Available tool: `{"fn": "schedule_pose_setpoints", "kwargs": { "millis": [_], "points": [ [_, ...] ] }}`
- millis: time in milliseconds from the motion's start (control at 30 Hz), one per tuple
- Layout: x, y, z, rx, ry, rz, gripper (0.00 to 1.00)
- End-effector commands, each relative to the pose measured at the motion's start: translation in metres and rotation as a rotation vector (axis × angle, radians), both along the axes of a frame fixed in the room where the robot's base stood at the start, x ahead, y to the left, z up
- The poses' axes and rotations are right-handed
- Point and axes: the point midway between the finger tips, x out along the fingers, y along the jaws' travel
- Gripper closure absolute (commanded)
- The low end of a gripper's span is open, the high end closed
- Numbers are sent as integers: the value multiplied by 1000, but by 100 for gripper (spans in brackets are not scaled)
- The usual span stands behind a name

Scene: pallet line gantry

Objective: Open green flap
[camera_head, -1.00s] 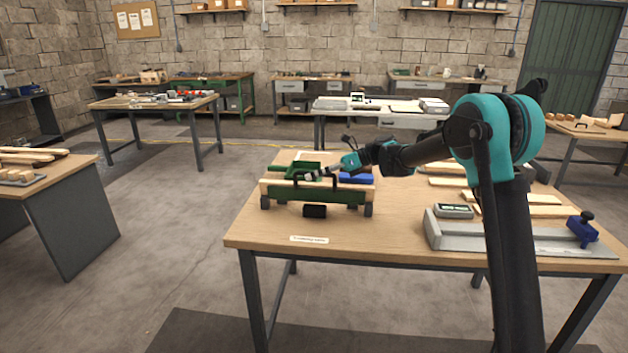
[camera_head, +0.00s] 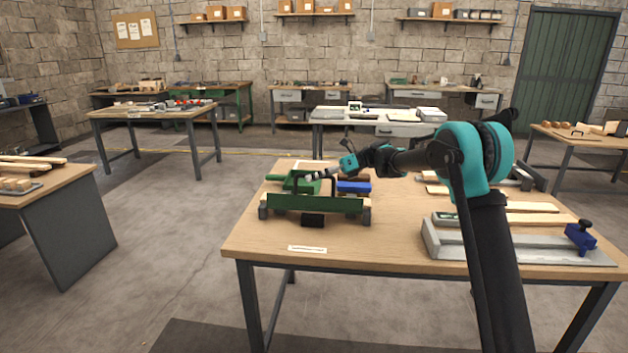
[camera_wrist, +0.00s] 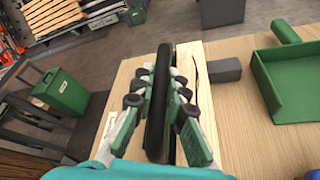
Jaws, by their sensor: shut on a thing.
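A green fixture stands on the wooden table in the head view, with a long green front panel (camera_head: 310,204) facing me. A pale wooden strip (camera_wrist: 204,90) runs beside the bar. The fingers hide part of the handle.
A blue block (camera_head: 354,187) lies just right of the fixture. A green tray-like part (camera_wrist: 292,85) is at the right in the wrist view. A grey jig with a blue clamp (camera_head: 580,237) stands at the table's right.

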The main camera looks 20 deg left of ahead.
Motion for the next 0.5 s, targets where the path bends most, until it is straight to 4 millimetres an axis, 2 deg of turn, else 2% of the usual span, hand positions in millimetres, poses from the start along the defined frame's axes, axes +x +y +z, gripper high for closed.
{"fn": "schedule_pose_setpoints", "kwargs": {
  "millis": [500],
  "points": [
    [9, 2, 0, 5, 1, -3, 100]
  ]
}}
